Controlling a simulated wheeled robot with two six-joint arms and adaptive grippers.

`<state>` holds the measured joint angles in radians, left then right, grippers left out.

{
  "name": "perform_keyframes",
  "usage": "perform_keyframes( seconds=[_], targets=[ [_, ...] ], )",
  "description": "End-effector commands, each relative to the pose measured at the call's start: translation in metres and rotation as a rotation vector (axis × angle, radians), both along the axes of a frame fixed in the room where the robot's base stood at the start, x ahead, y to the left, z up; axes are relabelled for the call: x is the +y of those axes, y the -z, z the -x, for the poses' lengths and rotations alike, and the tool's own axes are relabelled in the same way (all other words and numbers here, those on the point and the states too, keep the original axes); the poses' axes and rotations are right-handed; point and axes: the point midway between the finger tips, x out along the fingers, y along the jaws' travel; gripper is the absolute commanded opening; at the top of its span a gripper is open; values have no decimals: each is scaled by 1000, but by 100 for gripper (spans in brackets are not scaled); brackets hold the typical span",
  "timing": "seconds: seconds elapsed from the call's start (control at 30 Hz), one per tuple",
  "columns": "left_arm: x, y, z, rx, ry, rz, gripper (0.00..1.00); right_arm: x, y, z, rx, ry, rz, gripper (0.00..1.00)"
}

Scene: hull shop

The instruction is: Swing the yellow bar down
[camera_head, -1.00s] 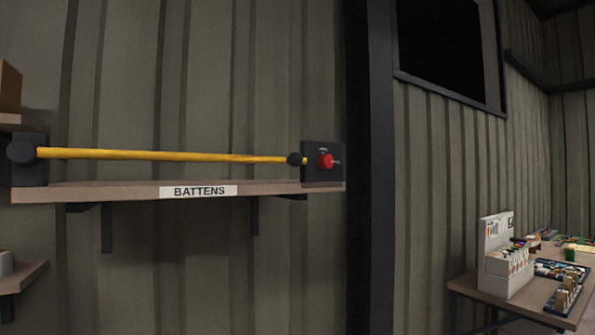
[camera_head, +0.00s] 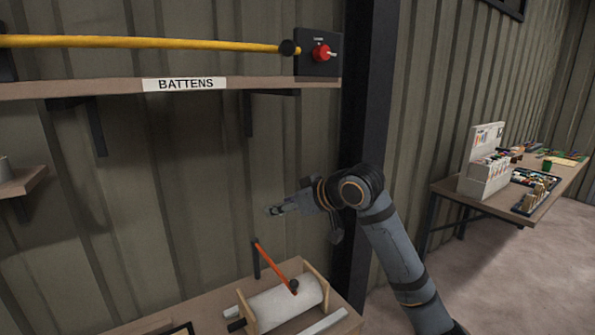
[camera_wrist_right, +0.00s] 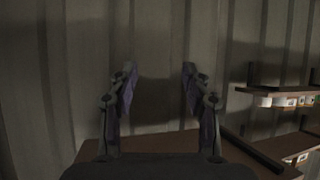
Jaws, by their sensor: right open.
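The yellow bar (camera_head: 150,44) lies about level above the shelf labelled BATTENS (camera_head: 115,87) in the head view. A black knob (camera_head: 289,48) sits on its right end, beside a dark plate with a red knob (camera_head: 321,53). The bar's left end is cut off by the picture edge. My right gripper (camera_head: 273,211) is in front of the wall, below and apart from the bar and shelf. In the right wrist view its two fingers (camera_wrist_right: 158,88) stand apart with nothing between them. My left gripper is not in view.
Below is a bench with a white roller (camera_head: 285,304) in a wooden frame and an orange lever (camera_head: 272,264). A dark post (camera_head: 368,110) stands right of the shelf. A side table (camera_head: 500,206) holds boxes and trays at the right.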

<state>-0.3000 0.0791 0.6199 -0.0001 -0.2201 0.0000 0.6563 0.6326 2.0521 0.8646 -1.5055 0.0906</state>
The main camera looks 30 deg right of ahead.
Motion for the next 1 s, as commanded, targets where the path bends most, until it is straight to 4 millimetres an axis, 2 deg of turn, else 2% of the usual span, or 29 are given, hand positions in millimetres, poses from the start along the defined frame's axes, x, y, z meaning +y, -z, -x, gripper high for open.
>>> perform_keyframes(
  seconds=[0.03, 0.07, 0.1, 0.2, 0.3, 0.33, 0.4, 0.47, 0.63, 0.77, 1.0],
  targets=[
    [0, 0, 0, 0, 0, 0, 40, -13, -63, 1, -83, -7, -20, 49],
    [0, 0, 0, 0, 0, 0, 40, -19, -96, 5, -124, -17, -38, 49],
    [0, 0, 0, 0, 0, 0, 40, -26, -138, 14, -177, -30, -62, 49],
    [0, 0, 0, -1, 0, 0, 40, -45, -230, 49, -299, -62, -122, 49],
    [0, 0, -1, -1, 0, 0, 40, -58, -292, 87, -391, -93, -170, 49],
    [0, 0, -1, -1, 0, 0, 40, -61, -305, 97, -410, -101, -181, 49],
    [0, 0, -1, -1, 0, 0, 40, -65, -325, 114, -443, -115, -198, 49],
    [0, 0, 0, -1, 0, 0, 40, -67, -334, 121, -458, -122, -207, 49],
    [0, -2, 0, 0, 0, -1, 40, -66, -338, 122, -461, -128, -210, 49],
    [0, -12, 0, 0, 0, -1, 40, -57, -340, 106, -458, -130, -212, 49],
    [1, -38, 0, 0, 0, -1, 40, -33, -341, 60, -458, -132, -213, 49]
  ],
)
